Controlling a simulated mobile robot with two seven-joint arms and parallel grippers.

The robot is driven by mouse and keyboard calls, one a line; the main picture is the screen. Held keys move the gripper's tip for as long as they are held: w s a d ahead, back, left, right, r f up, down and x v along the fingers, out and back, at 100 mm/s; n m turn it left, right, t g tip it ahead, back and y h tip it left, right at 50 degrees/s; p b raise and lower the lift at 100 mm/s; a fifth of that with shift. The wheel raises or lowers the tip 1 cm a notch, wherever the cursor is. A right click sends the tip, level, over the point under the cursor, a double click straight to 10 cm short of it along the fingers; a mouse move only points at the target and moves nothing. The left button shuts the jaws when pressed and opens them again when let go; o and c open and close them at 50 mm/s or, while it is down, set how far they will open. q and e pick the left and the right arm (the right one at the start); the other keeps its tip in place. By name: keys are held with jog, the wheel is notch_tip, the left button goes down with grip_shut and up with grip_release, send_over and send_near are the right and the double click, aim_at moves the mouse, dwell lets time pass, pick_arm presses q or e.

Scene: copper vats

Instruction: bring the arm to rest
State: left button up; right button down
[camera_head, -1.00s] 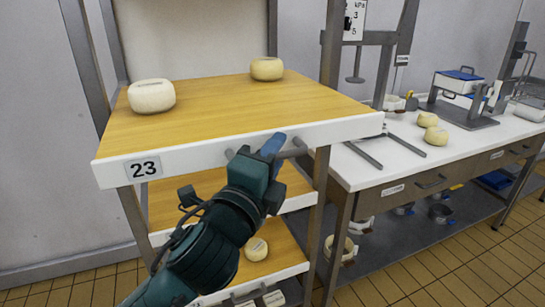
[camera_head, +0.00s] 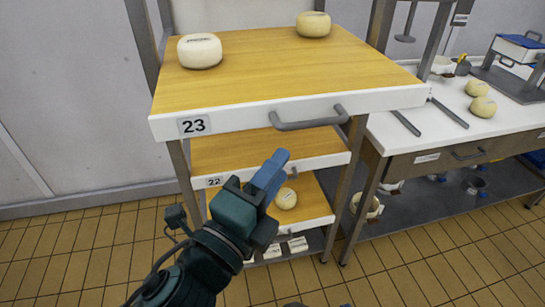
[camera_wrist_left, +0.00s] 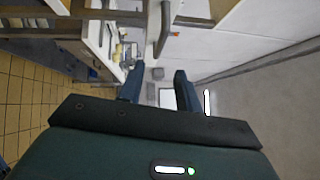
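My left gripper (camera_head: 271,173) is in front of the wooden shelf rack (camera_head: 290,113), below the handle of the top board marked 23. It is apart from the handle in the head view. In the left wrist view its two blue fingers (camera_wrist_left: 158,90) stand apart with nothing between them, so it is open and empty. My left arm comes in from the bottom left. My right gripper does not show in the head view.
Two cheeses, one at left (camera_head: 199,51) and one at back (camera_head: 313,24), sit on the top board. Another cheese (camera_head: 286,198) is on a lower shelf. A white worktable (camera_head: 450,125) stands at right. The tiled floor (camera_head: 90,250) at left is clear.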

pick_arm(q)
jog(key=shift+s, duration=0.3)
jog(key=shift+f, duration=0.1)
jog(key=w+a+f+n+g+y, duration=0.1)
jog(key=a+f+n+g+y, duration=0.1)
jog(key=f+n, duration=0.55)
jog(key=a+f+n+g+y, duration=0.1)
jog(key=a+f+n+g, duration=0.3)
jog(key=f, duration=0.7)
jog(key=s+a+f+n+y, duration=0.1)
jog(key=s+a+f+n, duration=0.2)
jog(key=f+n, duration=0.2)
jog(key=s+a+f+n+y, duration=0.1)
jog(key=s+f+n, duration=0.3)
jog(key=f, duration=0.4)
jog(key=shift+s+a+f+n+g+p, duration=0.3)
jog(key=shift+a+n+p, duration=0.15)
jog(key=shift+a+n, duration=0.4)
